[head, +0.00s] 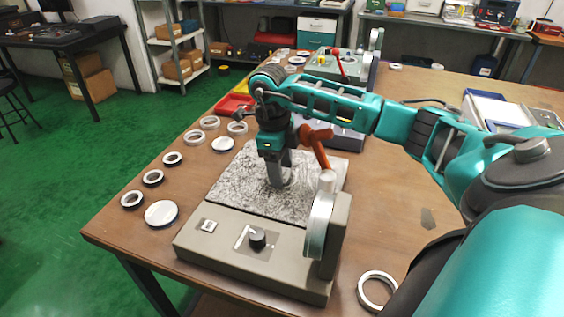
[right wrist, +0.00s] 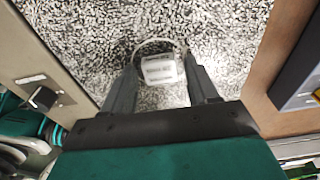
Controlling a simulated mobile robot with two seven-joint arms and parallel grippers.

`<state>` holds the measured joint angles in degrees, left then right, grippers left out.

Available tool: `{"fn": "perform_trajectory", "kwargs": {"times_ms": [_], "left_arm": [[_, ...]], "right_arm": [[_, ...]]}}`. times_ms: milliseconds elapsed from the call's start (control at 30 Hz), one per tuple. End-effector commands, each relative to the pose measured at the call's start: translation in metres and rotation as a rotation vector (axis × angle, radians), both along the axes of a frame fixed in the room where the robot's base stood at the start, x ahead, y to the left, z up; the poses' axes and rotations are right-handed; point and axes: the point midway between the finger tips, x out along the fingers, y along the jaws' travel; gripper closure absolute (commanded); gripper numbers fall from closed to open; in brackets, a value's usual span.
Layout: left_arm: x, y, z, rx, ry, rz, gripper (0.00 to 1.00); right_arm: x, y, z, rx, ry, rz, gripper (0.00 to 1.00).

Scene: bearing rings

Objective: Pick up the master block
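The master block (right wrist: 160,69) appears to be the small pale, rounded metal piece with a white printed label. It is on or just above the speckled plate (head: 235,187) of the grey gauge stand. In the head view my right gripper (head: 280,180) reaches down over the plate and partly hides the piece. In the right wrist view the two fingers of my right gripper (right wrist: 162,78) stand on either side of it, very close to its sides. I cannot tell whether they press on it. My left gripper is not in view.
The gauge stand has a black knob (head: 257,238) and an upright silver column (head: 321,215) at its right. Several bearing rings (head: 153,177) and a pale disc (head: 161,213) lie left of it. A large ring (head: 376,290) lies at the front right. A red tray (head: 233,104) is behind.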

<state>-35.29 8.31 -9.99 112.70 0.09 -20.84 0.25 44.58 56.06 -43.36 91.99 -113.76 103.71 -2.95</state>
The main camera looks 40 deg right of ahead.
Motion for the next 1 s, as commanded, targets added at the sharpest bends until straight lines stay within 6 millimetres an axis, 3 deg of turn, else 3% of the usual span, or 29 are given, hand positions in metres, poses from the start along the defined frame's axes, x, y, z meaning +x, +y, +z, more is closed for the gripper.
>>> {"fn": "perform_trajectory", "kwargs": {"times_ms": [67,567,1000], "left_arm": [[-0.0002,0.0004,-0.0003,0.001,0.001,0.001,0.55],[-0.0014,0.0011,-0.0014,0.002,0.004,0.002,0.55],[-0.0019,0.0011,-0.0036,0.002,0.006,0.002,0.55]], "right_arm": [[0.0002,0.0002,0.0002,0.000,0.000,0.000,0.49],[0.0002,0.0002,0.0004,0.000,0.000,0.001,0.96],[0.0042,0.0025,0.0065,0.003,-0.001,0.001,0.96]]}}
